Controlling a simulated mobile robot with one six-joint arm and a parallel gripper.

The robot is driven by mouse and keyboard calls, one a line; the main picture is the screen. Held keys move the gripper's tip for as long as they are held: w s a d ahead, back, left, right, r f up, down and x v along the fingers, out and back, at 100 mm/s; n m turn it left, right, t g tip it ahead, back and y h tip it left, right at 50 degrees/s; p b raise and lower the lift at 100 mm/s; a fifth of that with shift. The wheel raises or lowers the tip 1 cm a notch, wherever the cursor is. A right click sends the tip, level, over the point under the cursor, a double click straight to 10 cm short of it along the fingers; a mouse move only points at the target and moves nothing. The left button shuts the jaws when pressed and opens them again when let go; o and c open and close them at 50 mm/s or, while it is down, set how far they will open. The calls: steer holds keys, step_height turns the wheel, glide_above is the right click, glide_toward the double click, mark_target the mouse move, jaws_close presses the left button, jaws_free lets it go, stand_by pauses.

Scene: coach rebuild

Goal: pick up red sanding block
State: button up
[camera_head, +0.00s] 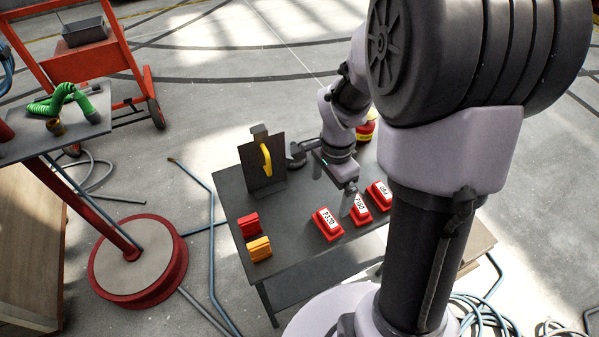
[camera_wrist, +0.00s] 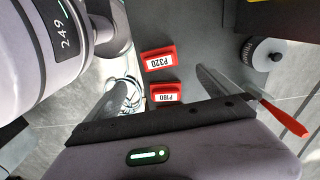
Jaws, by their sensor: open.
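Three red blocks with white labels lie in a row on the dark table (camera_head: 285,250) in the head view. The left one (camera_head: 327,225) reads P320, the middle one (camera_head: 361,211) appears to read P180, and the right one (camera_head: 379,193) has an unclear label. A plain red block (camera_head: 249,223) lies at the table's left, touching or close to an orange-yellow block (camera_head: 259,249). My gripper (camera_head: 333,186) is open and empty above the labelled row, pointing down. The wrist view shows the P320 block (camera_wrist: 159,60) and P180 block (camera_wrist: 166,94) below my fingers (camera_wrist: 165,88).
An upright dark panel with a yellow handle (camera_head: 266,160) stands at the table's back left. A red and yellow item (camera_head: 366,128) is at the back right, partly hidden by my arm. A grey cylinder (camera_wrist: 262,55) shows in the wrist view. Hoses lie on the floor.

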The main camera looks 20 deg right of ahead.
mark_target(329, 218)
steer(key=f+b, duration=0.2)
steer(key=f, duration=0.3)
steer(key=f+b, duration=0.2)
steer(key=f, duration=0.3)
steer(key=f+b, duration=0.2)
steer(key=f, duration=0.4)
steer(key=shift+s+d+b, duration=0.1)
steer(key=shift+d+b, duration=0.3)
steer(key=shift+r, duration=0.2)
steer(key=shift+c, duration=1.1)
steer(key=c, duration=1.1)
